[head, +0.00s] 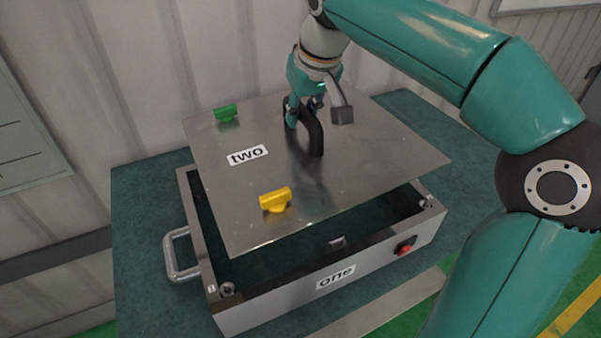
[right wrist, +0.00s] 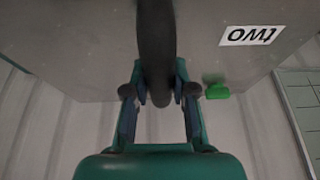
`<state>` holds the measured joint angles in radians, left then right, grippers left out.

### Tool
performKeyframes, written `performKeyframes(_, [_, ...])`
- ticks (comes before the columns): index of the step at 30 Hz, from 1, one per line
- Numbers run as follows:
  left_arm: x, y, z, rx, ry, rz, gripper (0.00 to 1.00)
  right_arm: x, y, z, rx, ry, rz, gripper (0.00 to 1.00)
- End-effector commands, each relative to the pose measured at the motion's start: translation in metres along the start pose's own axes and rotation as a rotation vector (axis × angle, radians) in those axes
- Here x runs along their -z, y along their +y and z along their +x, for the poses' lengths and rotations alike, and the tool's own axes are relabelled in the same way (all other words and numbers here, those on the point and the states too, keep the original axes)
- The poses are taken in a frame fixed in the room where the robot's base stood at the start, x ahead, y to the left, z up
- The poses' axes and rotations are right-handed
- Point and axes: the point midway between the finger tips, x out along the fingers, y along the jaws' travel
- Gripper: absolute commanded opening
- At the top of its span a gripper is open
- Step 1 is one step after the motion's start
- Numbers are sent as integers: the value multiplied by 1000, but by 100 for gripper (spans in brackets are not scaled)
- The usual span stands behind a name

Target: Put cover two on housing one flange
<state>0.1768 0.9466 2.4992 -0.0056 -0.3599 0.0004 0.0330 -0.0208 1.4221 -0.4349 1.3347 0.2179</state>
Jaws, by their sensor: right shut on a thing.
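Cover two (head: 350,185) is a flat metal plate with a label "two", a black arched handle (head: 315,135), a yellow knob (head: 275,199) and a green knob (head: 226,113). My right gripper (head: 303,115) is shut on the black handle, which also shows between the fingers in the right wrist view (right wrist: 155,50). The cover hangs above housing one (head: 290,295), an open metal box labelled "one", turned relative to its rim. The front corners of the box show uncovered; its back is hidden under the cover. My left gripper is not in view.
Housing one stands on a dark green table (head: 145,255). It has a side handle (head: 178,255) at the left and a red button (head: 404,249) at the front right. A corrugated wall (head: 120,70) stands close behind.

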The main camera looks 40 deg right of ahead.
Motion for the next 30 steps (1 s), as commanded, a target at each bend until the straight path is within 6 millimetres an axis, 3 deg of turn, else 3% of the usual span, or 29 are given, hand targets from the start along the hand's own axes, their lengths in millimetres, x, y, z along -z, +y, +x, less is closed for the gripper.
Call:
performKeyframes(3, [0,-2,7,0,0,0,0,-12,2,27,-1,1,4,0])
performKeyframes(10, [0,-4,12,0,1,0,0,-29,3,69,-2,4,5,0])
performKeyframes(30, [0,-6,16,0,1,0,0,-50,3,121,-2,7,6,0])
